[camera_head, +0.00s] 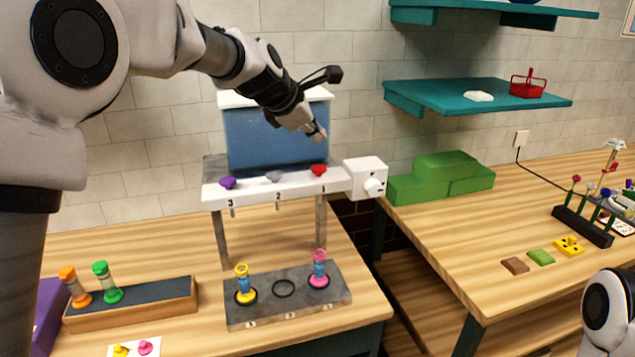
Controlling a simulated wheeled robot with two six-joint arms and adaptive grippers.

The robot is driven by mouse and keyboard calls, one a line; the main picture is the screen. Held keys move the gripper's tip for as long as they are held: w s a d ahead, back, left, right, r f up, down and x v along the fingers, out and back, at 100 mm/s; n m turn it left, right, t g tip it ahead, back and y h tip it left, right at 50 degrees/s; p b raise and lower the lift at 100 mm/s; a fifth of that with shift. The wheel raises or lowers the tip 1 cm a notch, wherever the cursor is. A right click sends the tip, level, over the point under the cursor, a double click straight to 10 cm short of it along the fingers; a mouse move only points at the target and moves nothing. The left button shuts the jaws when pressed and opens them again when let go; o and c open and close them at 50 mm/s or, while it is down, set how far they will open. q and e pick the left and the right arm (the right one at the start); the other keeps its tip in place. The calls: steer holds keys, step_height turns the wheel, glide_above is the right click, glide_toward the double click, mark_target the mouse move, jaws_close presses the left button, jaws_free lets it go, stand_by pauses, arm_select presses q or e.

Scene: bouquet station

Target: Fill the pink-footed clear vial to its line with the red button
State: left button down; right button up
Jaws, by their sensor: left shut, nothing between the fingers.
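My left gripper (319,134) is shut and empty, pointing down above the red button (318,170) on the white dispenser bar. A small gap shows between the fingertips and the button. The pink-footed clear vial (319,268) stands upright in the right-hand ring of the grey base plate (275,315), below the outlet marked 1. Its middle looks blue; its line and exact level are too small to tell. My right arm shows at the lower right edge, but its gripper is out of view.
A purple button (228,183) and a grey button (274,177) share the bar. A yellow-footed vial (243,285) stands in the left ring; the middle ring (283,289) is empty. A wooden rack (150,308) holds orange and green vials. A white knob box (366,179) adjoins the bar.

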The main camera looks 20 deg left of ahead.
mark_target(318, 169)
arm_select(q)
steer(key=f, duration=0.1)
steer(key=f+b, duration=0.1)
steer(key=f, duration=0.1)
steer(key=f+b, duration=0.1)
steer(key=shift+w+d+f, duration=0.2)
steer(key=shift+w, duration=0.15)
steer(key=shift+s+a, duration=0.1)
steer(key=shift+s, duration=0.15)
arm_select(e)
step_height(318, 169, down, 4)
steer(key=shift+r, duration=0.2)
arm_select(q)
steer(key=shift+w, duration=0.1)
arm_select(e)
steer(key=shift+w, duration=0.1)
arm_select(q)
steer(key=shift+f, duration=0.45)
